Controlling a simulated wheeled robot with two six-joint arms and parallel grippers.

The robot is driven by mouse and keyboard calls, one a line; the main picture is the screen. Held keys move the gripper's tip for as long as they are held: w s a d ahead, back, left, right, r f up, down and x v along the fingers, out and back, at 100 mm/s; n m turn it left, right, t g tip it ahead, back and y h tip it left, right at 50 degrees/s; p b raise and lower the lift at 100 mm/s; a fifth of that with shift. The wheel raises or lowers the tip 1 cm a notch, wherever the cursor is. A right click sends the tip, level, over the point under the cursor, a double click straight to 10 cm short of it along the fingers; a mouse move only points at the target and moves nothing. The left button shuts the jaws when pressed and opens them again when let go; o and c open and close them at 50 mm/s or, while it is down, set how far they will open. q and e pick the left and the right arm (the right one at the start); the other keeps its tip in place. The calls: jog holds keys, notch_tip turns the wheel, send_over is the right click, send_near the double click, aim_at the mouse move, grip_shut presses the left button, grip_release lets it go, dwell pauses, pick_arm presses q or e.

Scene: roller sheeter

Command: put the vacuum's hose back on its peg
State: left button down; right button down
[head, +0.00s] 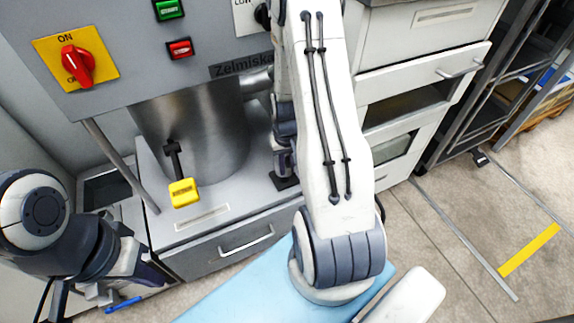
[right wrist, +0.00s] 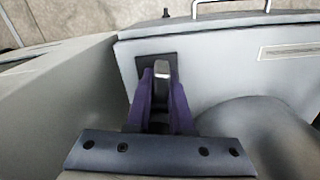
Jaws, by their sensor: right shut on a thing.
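My right gripper (right wrist: 161,100) is at a dark square plate (right wrist: 150,72) on the grey machine top. Its two purple fingers are closed around a short grey upright piece (right wrist: 162,70) that stands at the plate. In the head view the right arm covers most of this spot; the plate (head: 285,181) shows just below the wrist. My left gripper (head: 108,294) is low at the left, beside the machine, and its fingers are too unclear to read. I cannot make out a vacuum, its hose or a peg for certain in either view.
The grey machine has a control panel with a red knob (head: 77,64), a steel cylinder (head: 195,125) and a yellow tag (head: 183,192) on a black lever. A drawer (head: 225,245) is below. A white cabinet (head: 425,70) and dark rack (head: 490,100) stand right.

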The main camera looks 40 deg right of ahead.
jog(key=shift+f, duration=0.4)
jog(key=shift+f+b, duration=0.35)
jog(key=shift+f+b, duration=0.5)
jog(key=shift+f, duration=0.5)
dwell(1.0)
jog(key=c, duration=0.7)
grip_release()
notch_tip(320, 180, up, 10)
jog(key=p, duration=0.4)
jog(key=shift+r, duration=0.25)
